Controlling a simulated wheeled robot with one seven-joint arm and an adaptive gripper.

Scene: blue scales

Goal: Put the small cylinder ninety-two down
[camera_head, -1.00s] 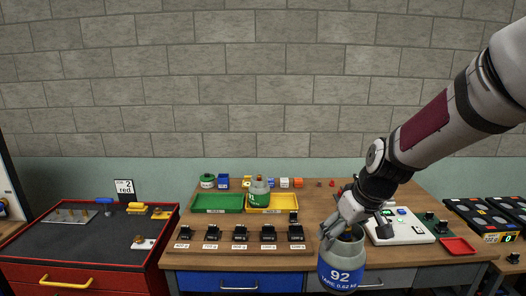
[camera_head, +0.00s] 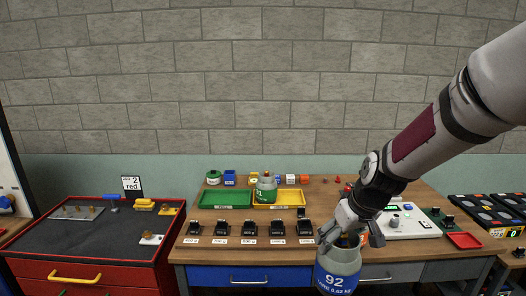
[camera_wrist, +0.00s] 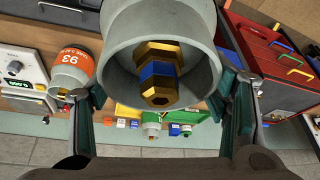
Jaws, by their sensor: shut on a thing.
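The small cylinder ninety-two (camera_head: 338,283) is grey with a blue band reading 92 and a tare text. It hangs upright in my gripper (camera_head: 348,237) in front of the workbench's front edge, and its bottom is cut off by the picture. My gripper is shut on its grey collar (camera_wrist: 125,50). In the wrist view the fingers sit on either side of the collar, and a brass valve with a blue ring (camera_wrist: 158,74) shows inside it. The workbench top (camera_head: 330,205) is behind the cylinder.
A green-banded cylinder (camera_head: 266,188) stands at the green tray (camera_head: 225,199) and yellow tray (camera_head: 290,198). Several black weights (camera_head: 249,229) line the front edge. A white scale (camera_head: 410,223) lies right of my gripper. In the wrist view, orange-banded cylinder 93 (camera_wrist: 73,66) is at left.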

